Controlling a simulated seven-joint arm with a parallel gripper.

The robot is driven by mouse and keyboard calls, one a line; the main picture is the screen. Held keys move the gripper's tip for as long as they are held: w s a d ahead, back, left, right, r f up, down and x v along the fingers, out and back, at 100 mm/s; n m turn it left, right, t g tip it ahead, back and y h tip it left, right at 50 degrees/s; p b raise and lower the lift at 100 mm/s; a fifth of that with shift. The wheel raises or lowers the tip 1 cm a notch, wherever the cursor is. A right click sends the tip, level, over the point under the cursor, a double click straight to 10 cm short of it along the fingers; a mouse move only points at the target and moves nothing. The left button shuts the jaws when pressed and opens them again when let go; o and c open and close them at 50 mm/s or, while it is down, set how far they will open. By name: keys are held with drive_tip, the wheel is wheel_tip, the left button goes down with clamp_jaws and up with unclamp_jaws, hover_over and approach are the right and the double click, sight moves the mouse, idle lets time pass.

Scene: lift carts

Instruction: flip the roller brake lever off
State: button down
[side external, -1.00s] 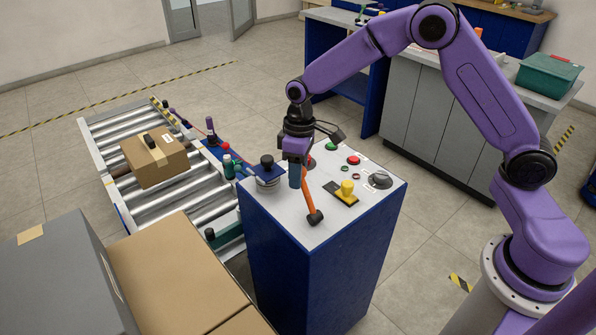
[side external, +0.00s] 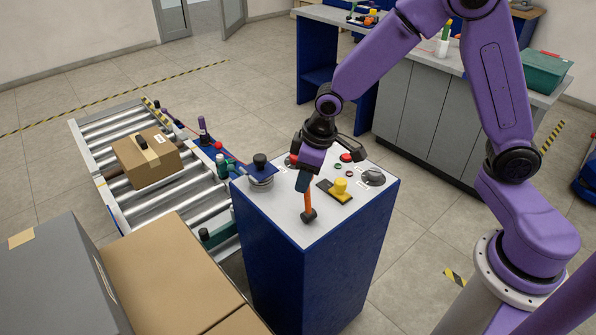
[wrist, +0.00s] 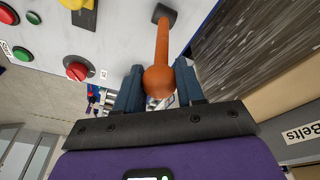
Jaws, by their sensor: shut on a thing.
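An orange lever (side external: 308,203) with a dark pivot stands on the top of the blue control cabinet (side external: 300,236), near its front edge. In the side view it looks nearly upright, its upper end hidden by my gripper (side external: 303,182). In the wrist view the lever (wrist: 163,45) ends in a round orange knob (wrist: 158,82) between the two blue fingers of my gripper (wrist: 158,70). My gripper is shut on the lever at its knob end. No lettering for the lever is readable.
On the panel stand a yellow knob (side external: 341,187), a red button (side external: 346,157) and a grey dial (side external: 373,177) to the lever's right. A black knob (side external: 261,161) stands left. A roller conveyor (side external: 165,197) carries a cardboard box (side external: 147,158); large cartons (side external: 165,270) fill the front left.

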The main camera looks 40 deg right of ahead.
drive_tip(key=s+f, duration=0.1)
drive_tip(key=s, duration=0.6)
drive_tip(key=shift+s+a+f, duration=0.15)
drive_tip(key=shift+s+f, duration=0.15)
drive_tip(key=shift+s, duration=0.05)
idle(0.4)
drive_tip(key=c, duration=0.8)
unclamp_jaws()
drive_tip(key=shift+s, duration=0.1)
drive_tip(key=shift+o, duration=0.3)
drive_tip(key=v, duration=1.7)
drive_tip(key=shift+r, duration=0.2)
